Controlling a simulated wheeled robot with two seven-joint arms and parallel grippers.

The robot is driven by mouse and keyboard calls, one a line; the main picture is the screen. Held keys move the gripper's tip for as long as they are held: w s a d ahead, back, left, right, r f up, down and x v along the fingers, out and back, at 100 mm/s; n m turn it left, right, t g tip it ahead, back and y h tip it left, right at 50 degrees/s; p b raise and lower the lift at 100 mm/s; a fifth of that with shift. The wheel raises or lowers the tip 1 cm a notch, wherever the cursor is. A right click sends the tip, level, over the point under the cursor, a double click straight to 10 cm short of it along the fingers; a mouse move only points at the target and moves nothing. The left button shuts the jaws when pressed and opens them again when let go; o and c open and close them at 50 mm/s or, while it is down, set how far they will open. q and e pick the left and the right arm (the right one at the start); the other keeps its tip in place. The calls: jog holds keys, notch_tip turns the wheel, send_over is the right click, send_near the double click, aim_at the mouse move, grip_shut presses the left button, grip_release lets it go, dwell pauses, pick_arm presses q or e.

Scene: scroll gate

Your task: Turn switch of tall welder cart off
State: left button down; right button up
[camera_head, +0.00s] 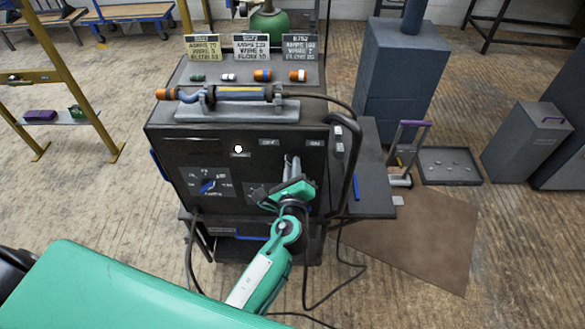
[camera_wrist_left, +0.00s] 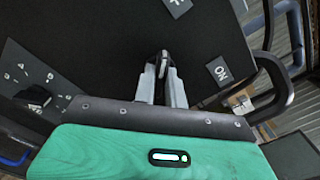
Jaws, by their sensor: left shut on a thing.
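The tall welder cart (camera_head: 160,150) stands in front of me, its dark front panel facing me. The panel has an OFF label (camera_head: 269,142) at the middle and an ON label (camera_head: 315,143) to its right. The ON label also shows in the left wrist view (camera_wrist_left: 222,71). My left gripper (camera_head: 291,163) reaches the panel below and between the labels. In the left wrist view its fingers are shut on the small grey switch lever (camera_wrist_left: 163,62). The fingers hide most of the switch, so I cannot tell which way it points. My right gripper is not in view.
A round dial (camera_head: 208,186) sits at the panel's lower left, and a white indicator (camera_head: 238,148) glows above it. A torch (camera_head: 240,93) lies on top of the cart. A black curved handle (camera_head: 353,165) and hanging cables flank my left arm on the right.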

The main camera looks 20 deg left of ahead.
pick_arm(q)
jog(key=c, duration=1.5)
grip_release()
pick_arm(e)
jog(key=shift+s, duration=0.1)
pick_arm(q)
jog(key=shift+o, duration=0.2)
jog(key=b+v, duration=0.3)
jog(key=v, duration=1.1)
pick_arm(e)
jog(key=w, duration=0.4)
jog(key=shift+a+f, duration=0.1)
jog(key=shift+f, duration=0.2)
pick_arm(q)
jog(key=shift+w, duration=0.1)
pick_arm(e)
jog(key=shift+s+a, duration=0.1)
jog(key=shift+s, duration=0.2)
